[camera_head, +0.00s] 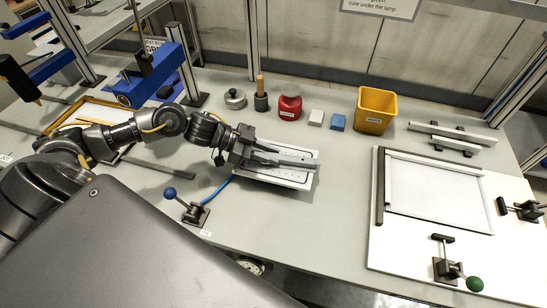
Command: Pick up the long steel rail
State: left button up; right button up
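Two pale steel rails lie at the back right of the bench on dark rests. The longer rail (453,133) is behind and the shorter rail (440,143) is in front of it. My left gripper (312,160) is far to the left of both, over a white perforated plate (297,181) in the middle of the bench. Its two fingers point right and look apart, with nothing seen between them. Whether they touch the plate I cannot tell. My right gripper is not in view.
A framed fixture (377,207) with a green-knobbed clamp (447,270) fills the right. A blue-knobbed clamp (190,209) stands front left.

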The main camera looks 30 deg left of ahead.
pick_arm(q)
grip_shut()
